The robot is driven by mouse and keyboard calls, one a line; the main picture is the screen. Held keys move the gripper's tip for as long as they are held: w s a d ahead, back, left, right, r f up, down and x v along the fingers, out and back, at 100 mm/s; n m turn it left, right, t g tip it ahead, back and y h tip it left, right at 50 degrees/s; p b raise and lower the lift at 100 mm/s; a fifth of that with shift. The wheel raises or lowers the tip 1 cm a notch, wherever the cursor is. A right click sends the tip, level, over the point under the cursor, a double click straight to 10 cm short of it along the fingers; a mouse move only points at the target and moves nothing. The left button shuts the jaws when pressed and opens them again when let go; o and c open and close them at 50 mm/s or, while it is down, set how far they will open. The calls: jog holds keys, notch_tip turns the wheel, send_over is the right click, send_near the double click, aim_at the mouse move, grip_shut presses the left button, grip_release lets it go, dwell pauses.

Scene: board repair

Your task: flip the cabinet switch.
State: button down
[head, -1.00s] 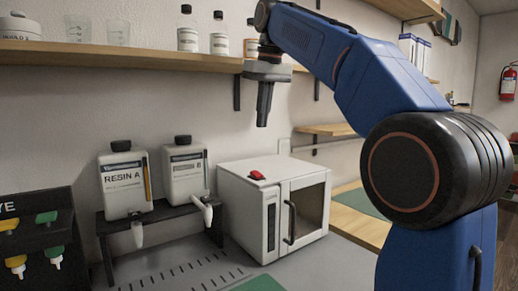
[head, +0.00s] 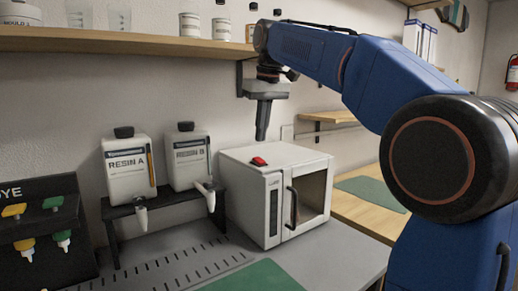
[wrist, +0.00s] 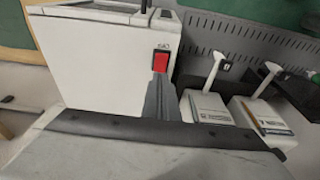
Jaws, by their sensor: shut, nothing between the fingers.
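The white cabinet (head: 243,196) stands on the grey bench, with a glass-fronted door and a dark handle. Its red switch (head: 259,161) is on the top face; in the wrist view the red switch (wrist: 160,62) shows near the cabinet's edge, with small lettering beside it. My gripper (head: 262,136) is shut and empty, pointing down above the cabinet's top, a little above the switch in the head view. In the wrist view my gripper (wrist: 155,88) shows as dark fingers just beside the switch. Whether it touches the switch cannot be told.
Two resin bottles (head: 129,176) stand on a black rack left of the cabinet. A wooden shelf (head: 130,42) with bottles and beakers runs above. A dye rack (head: 45,230) is at far left. A green mat (head: 255,278) lies on the bench in front.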

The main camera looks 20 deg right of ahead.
aim_at(259, 160)
jog(key=shift+x, duration=2.75)
jog(key=shift+w+a+f, duration=0.1)
jog(key=shift+w+f, duration=0.3)
jog(key=shift+w, duration=0.05)
jog(key=shift+f, duration=0.1)
jog(key=shift+s+f, duration=0.15)
jog(key=shift+s, duration=0.6)
jog(key=v, duration=1.5)
